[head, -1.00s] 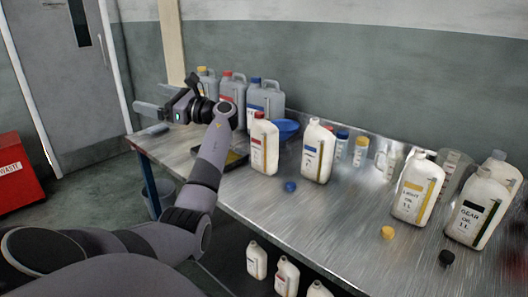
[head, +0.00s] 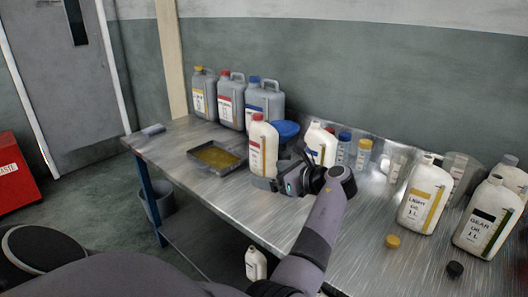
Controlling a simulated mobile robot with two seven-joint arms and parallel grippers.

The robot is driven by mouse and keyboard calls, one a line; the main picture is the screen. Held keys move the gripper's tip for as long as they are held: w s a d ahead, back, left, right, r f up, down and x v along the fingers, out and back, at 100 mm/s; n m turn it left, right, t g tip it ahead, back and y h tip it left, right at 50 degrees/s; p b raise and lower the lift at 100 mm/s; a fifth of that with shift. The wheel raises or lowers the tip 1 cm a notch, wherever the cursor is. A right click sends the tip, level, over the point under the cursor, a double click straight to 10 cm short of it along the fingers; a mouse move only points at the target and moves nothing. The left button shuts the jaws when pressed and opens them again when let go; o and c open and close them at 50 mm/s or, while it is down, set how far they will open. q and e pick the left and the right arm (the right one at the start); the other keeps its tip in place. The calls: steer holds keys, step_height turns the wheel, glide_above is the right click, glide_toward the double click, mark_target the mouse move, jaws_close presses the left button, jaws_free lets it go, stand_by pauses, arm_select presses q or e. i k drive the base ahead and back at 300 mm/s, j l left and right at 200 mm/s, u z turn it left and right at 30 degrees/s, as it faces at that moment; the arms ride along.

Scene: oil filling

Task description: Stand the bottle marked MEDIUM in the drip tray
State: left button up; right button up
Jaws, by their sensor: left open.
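The drip tray (head: 203,167) is a shallow dark tray with yellowish oil in it, on the left part of the bench. A white bottle with a blue label (head: 320,136) stands upright, its lower part hidden behind my left gripper. A white bottle with a red label and red cap (head: 264,146) stands between it and the tray. I cannot read MEDIUM on either label. My left gripper (head: 264,183) is open and empty, in front of these two bottles, with its fingers toward the left. My right gripper is out of view.
A LIGHT oil bottle (head: 425,200) and a GEAR oil bottle (head: 489,217) stand at the right. A yellow cap (head: 392,241) and a black cap (head: 454,269) lie before them.

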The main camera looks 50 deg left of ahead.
mark_target(209, 154)
steer(key=i+j, duration=0.3)
steer(key=j, duration=0.15)
steer(key=i+j, duration=0.35)
steer(key=j, duration=0.6)
